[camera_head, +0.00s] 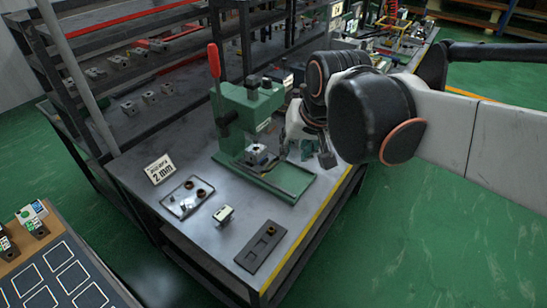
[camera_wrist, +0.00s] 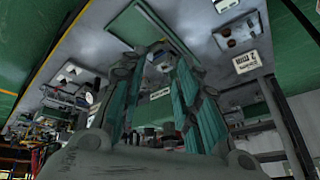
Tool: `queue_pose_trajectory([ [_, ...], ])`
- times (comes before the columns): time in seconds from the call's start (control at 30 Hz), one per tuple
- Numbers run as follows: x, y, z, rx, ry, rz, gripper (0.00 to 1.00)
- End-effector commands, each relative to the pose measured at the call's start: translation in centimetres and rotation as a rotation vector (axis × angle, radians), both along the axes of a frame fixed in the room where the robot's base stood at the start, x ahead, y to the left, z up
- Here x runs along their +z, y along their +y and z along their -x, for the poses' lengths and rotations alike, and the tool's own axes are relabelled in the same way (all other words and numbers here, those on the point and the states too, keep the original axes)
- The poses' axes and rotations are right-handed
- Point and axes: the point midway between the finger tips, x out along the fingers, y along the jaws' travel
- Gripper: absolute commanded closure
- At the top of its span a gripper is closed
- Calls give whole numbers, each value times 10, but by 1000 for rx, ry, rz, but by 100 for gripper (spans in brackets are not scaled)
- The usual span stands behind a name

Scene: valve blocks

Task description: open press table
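The green press (camera_head: 232,122) stands on a grey metal table (camera_head: 190,230), with its red-handled lever (camera_head: 214,62) raised upright on the left. A small grey metal block (camera_head: 256,155) sits under its ram, above the long green base (camera_head: 290,182). My gripper (camera_head: 306,152) hangs just right of the press, pointing down over the base's right side. It also shows in the wrist view (camera_wrist: 160,65), with its two teal-padded fingers apart and nothing visible held between them. The green base (camera_wrist: 150,25) shows beyond the fingertips there. I cannot tell whether a finger touches the press.
A "2 mm" sign (camera_head: 160,168), a tray with small parts (camera_head: 187,196), a small light block (camera_head: 223,215) and a dark plate (camera_head: 262,247) lie on the table. Dark shelving (camera_head: 130,75) stands behind. Green floor (camera_head: 420,235) is clear to the right.

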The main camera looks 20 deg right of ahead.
Motion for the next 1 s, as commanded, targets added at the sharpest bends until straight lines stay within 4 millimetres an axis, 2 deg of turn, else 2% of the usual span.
queue_pose_trajectory([
  [0.03,-1,-2,-15,-32,19,-19,70],
  [0.17,-7,-8,-49,-115,67,-68,70],
  [0.37,-26,-19,-100,-246,145,-138,70],
  [0.57,-58,-32,-151,-381,222,-200,70],
  [0.7,-87,-41,-182,-473,275,-239,70],
  [0.87,-117,-50,-209,-557,323,-272,70],
  [1.0,-133,-55,-220,-600,348,-287,70],
])
